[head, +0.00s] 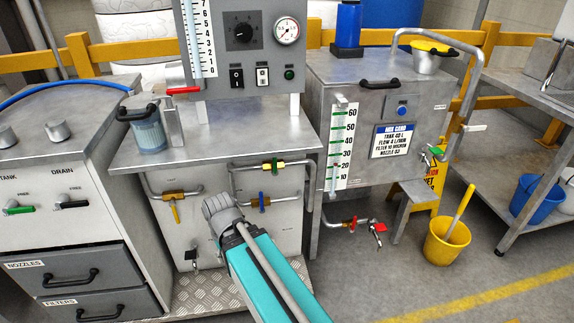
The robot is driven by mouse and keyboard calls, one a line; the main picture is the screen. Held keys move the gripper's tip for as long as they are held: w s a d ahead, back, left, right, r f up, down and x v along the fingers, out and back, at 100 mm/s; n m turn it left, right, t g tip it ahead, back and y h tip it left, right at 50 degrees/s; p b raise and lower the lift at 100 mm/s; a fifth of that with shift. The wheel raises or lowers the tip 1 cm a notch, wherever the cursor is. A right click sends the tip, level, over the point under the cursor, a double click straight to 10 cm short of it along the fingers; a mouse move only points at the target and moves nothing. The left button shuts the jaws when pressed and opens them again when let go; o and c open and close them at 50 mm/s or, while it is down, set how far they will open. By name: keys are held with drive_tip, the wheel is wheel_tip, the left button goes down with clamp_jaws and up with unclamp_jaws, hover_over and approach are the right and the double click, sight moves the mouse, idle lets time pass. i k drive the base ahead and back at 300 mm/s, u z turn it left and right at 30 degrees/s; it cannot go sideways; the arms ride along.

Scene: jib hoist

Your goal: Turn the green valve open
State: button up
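A brass valve with a small green handle (274,166) sits on the upper horizontal pipe of the middle cabinet's front. Its handle looks upright, across the pipe. Another green lever (20,209) is on the left cabinet under a "TANK" label, lying roughly level. A tap with a green handle (437,152) is on the right tank's front. My teal arm reaches up from the bottom middle, and its grey joint ends left of and below the pipe valve, apart from it in the picture. My gripper's fingers do not show.
Just below is a blue-handled valve (263,201), and to the left a yellow-handled valve (174,205). A red-handled tap (378,230) juts out low on the right. A glass jar (149,132) stands on the cabinet top. A yellow bucket (446,243) stands on the floor.

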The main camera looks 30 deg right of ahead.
sight(275, 160)
drive_tip(key=k, duration=1.4)
drive_tip(key=z, duration=1.2)
drive_tip(key=i, duration=1)
drive_tip(key=u, duration=0.05)
